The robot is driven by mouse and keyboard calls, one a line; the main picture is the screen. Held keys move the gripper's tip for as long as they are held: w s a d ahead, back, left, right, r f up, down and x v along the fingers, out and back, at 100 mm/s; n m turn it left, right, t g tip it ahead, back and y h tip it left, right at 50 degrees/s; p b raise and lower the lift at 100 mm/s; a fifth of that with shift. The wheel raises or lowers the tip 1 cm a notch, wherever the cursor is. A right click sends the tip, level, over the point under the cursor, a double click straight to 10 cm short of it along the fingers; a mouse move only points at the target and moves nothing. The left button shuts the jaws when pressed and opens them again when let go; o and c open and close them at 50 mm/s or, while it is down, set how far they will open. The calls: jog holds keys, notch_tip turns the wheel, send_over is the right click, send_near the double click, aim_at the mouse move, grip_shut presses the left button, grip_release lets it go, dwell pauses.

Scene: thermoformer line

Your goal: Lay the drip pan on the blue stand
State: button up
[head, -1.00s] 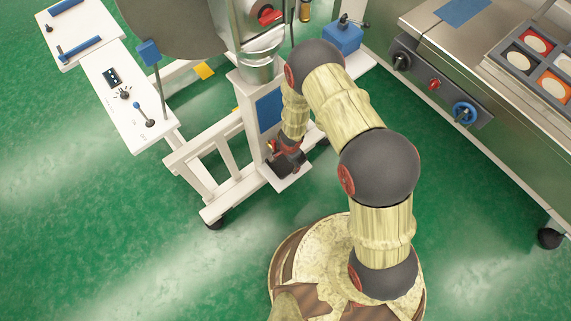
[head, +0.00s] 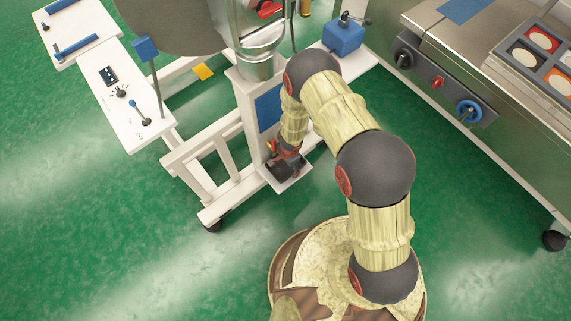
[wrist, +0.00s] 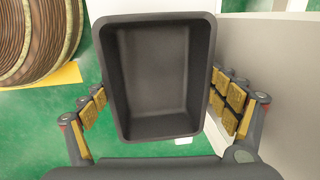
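The drip pan is a deep, dark grey rectangular tray (wrist: 158,75). It fills the middle of the wrist view, upright and empty. In the head view it shows small and dark (head: 282,170) at a white shelf (head: 297,182) at the column's foot. My gripper (wrist: 162,95) points down at it, one finger along each side, pads close to the rim. I cannot tell whether the pads touch it, or whether the pan rests on the shelf.
A white column with a blue panel (head: 268,107) rises beside my gripper. A white control panel (head: 122,95) is at left. A steel machine table (head: 440,45) with a blue patch (head: 462,10) and a tray of coloured squares stands at right. Green floor is clear in front.

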aim_at(288, 170)
jog(key=shift+r, duration=0.1)
notch_tip(288, 170, up, 12)
jog(key=s+p, duration=0.1)
jog(key=p, duration=0.4)
jog(key=shift+d, duration=0.4)
jog(key=shift+s, duration=0.15)
